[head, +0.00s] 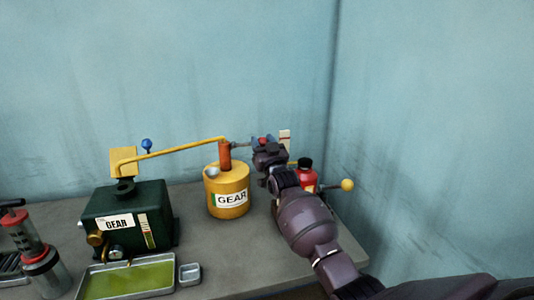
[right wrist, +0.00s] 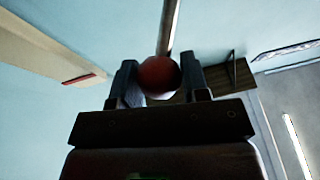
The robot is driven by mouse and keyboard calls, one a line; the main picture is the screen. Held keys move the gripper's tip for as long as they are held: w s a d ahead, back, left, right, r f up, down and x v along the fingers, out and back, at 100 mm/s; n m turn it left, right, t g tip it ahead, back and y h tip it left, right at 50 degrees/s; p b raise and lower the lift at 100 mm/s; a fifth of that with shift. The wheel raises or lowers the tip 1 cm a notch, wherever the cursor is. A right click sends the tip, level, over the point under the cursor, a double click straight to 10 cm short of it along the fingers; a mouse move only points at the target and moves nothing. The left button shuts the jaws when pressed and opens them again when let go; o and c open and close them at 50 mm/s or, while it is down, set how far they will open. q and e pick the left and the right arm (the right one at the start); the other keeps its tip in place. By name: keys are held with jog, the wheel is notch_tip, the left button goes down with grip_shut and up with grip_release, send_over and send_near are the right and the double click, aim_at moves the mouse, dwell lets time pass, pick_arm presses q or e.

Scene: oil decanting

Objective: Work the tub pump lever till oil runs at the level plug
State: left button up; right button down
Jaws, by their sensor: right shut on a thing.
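The yellow tub (head: 228,200) marked GEAR stands on the bench with an orange pump body (head: 225,155) on top. The pump lever (head: 241,145) runs right from it to a red knob. My right gripper (head: 263,143) is shut on that red knob (right wrist: 160,76), which shows between the fingers in the right wrist view. A yellow delivery pipe (head: 175,149) reaches left over the dark green gear case (head: 130,210). Fittings (head: 115,251) sit low on the case front; thin yellowish marks show below them, but I cannot tell if oil runs. My left gripper is not in view.
A tray (head: 130,292) of yellow-green oil lies before the case, with a small square dish (head: 190,273) beside it. A red-and-grey pump-like tool (head: 35,245) stands at left. A red bottle (head: 306,179) and a yellow ball knob (head: 347,185) are near my right arm.

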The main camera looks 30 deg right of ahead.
jog(key=shift+w+a+r+p, duration=0.15)
jog(key=shift+w+r, duration=0.15)
jog(key=shift+r, duration=0.4)
jog(key=shift+w+r+p, duration=0.15)
jog(key=shift+w+r, duration=0.1)
jog(key=shift+r, duration=0.45)
jog(key=c, duration=0.6)
grip_release()
jog(key=shift+f, duration=0.1)
jog(key=shift+c, duration=0.2)
jog(key=shift+f, duration=0.15)
jog(key=shift+s+f, duration=0.1)
jog(key=shift+s, duration=0.05)
jog(key=v, duration=1)
jog(key=shift+s+b, duration=0.2)
jog(key=shift+b, duration=0.15)
